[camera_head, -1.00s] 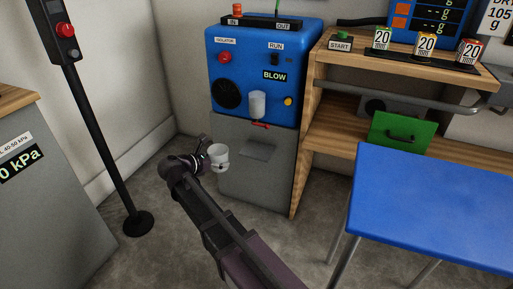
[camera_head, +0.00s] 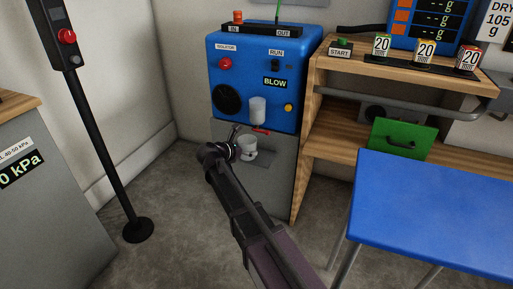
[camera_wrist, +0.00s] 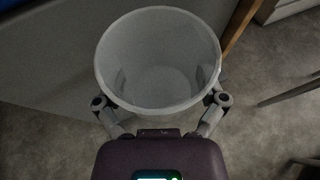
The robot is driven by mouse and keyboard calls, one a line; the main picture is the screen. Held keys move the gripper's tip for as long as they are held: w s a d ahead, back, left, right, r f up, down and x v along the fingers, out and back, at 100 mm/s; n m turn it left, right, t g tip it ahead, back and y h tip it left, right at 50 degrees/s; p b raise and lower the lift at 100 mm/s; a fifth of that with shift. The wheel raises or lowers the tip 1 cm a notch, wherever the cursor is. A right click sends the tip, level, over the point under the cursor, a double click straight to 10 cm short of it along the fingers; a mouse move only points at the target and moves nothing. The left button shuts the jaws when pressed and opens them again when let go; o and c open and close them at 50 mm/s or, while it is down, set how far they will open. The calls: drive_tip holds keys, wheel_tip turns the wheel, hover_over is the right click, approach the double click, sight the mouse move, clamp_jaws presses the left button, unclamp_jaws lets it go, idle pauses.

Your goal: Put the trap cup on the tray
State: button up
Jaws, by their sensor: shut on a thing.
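The trap cup (camera_head: 248,149) is a small white cup, held upright in front of the blue and grey machine. My gripper (camera_head: 236,146) is shut on it. In the wrist view, the cup (camera_wrist: 158,85) is seen from above, looks empty inside, and has a finger on each side.
A clear bowl with a red valve (camera_head: 260,130) hangs from the machine (camera_head: 285,95), just above the cup. A wooden bench (camera_head: 302,180) stands to the right, with a blue table (camera_head: 430,205) in front. A black post (camera_head: 105,150) stands left. Grey floor between is clear.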

idle(0.3)
drive_tip(key=shift+w+d, duration=0.45)
drive_tip(key=w+d, duration=0.2)
drive_tip(key=shift+w+d, duration=0.25)
drive_tip(key=shift+w, duration=0.05)
drive_tip(key=shift+s+f+b, duration=0.1)
drive_tip(key=shift+f+b, duration=0.45)
drive_tip(key=shift+a+f, duration=0.1)
drive_tip(key=shift+f, duration=0.15)
drive_tip(key=shift+f+b, duration=0.2)
drive_tip(key=shift+b, duration=0.2)
drive_tip(key=o, duration=0.7)
drive_tip(key=shift+r, duration=0.1)
drive_tip(key=shift+r, duration=0.1)
